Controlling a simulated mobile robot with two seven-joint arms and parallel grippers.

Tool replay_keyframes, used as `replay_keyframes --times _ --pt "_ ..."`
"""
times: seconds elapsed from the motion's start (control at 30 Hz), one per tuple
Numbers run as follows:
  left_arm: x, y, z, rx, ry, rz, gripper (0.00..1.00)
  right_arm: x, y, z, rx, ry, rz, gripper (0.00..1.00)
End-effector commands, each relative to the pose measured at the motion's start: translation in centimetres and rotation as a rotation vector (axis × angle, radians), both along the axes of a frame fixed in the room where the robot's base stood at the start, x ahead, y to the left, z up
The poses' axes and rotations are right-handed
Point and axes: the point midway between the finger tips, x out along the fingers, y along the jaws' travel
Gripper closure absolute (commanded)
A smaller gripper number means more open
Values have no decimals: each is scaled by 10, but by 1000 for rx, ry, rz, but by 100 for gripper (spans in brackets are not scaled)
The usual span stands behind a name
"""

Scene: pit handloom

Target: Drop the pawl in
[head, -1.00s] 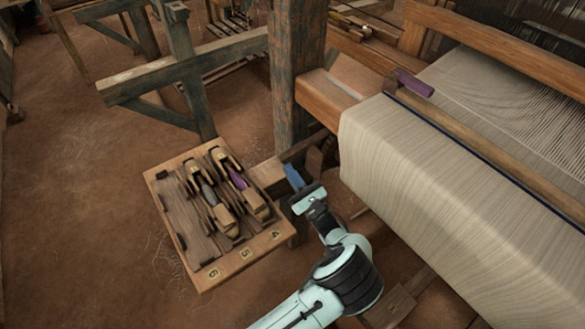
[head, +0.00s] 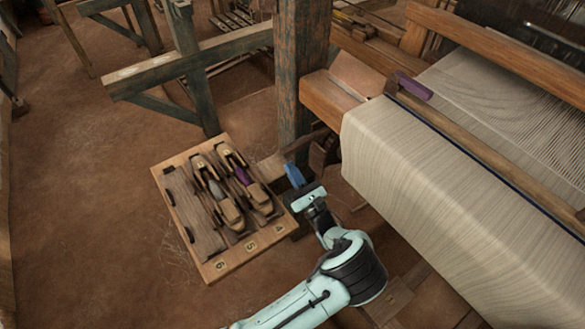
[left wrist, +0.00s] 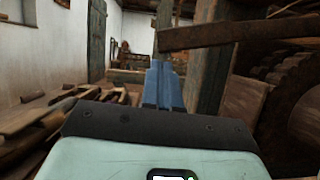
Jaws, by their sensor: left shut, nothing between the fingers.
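A dark wooden bar, which looks like the pawl (left wrist: 235,34), crosses the upper right of the left wrist view, nearly level. Its right end reaches over a dark toothed wheel (left wrist: 307,100); whether they touch I cannot tell. In the head view the pawl (head: 306,141) is a small dark bar beside the post, partly unclear. My left gripper (head: 293,174) is shut and empty, its blue fingers just below and in front of the bar. In the left wrist view the fingers (left wrist: 163,84) point forward, below the bar's left end. My right gripper is not in view.
A wooden rack (head: 192,238) with shuttles and number plates stands left of my gripper. A thick post (head: 299,75) rises behind it. The cloth-covered beam (head: 400,160) of the loom is close on the right. Open earthen floor (head: 80,200) lies at the left.

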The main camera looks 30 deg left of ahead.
Motion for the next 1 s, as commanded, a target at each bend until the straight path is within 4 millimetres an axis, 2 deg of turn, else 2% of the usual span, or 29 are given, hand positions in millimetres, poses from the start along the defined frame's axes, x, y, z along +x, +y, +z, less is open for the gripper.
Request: replay_keyframes --times 0.03,0.1,0.3,0.5,0.7,1.0 --pt "-2 -2 -15 0 6 0 100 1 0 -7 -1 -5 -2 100" --pt "-5 -5 -31 0 8 3 100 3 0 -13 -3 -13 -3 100" --pt "-22 -48 -45 -2 6 -1 100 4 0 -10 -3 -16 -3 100" --pt "-34 -77 -58 -2 5 0 100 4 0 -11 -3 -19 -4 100" --pt "-39 -88 -64 -2 5 2 100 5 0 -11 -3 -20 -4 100" --pt "-39 -88 -64 -2 4 3 100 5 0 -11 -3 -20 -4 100"
